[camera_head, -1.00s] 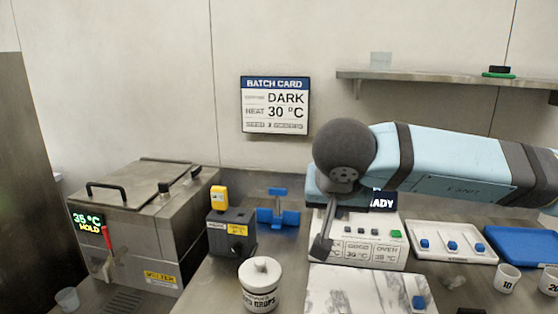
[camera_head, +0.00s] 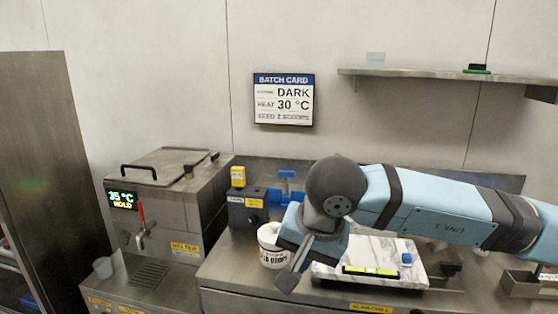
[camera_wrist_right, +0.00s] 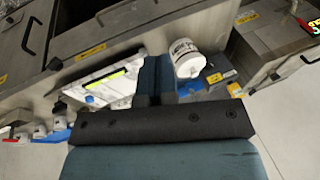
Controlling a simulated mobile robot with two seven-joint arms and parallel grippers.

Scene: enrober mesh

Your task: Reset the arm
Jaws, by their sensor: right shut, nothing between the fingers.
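My right arm (camera_head: 430,210) reaches in from the right in the head view. Its gripper (camera_head: 290,278) hangs low in front of the white drops jar (camera_head: 268,240) and partly covers it. In the right wrist view, the gripper's fingers (camera_wrist_right: 157,76) are together with nothing between them. Beyond them, that view also shows the jar (camera_wrist_right: 186,58) and the marble slab (camera_wrist_right: 112,88). The left gripper is not in view.
The marble slab (camera_head: 378,246) lies on the steel counter right of the gripper. A steel melter (camera_head: 170,205) reading 35 °C HOLD stands left. A batch card (camera_head: 283,100) and shelf (camera_head: 425,73) are on the wall. Space above the melter is clear.

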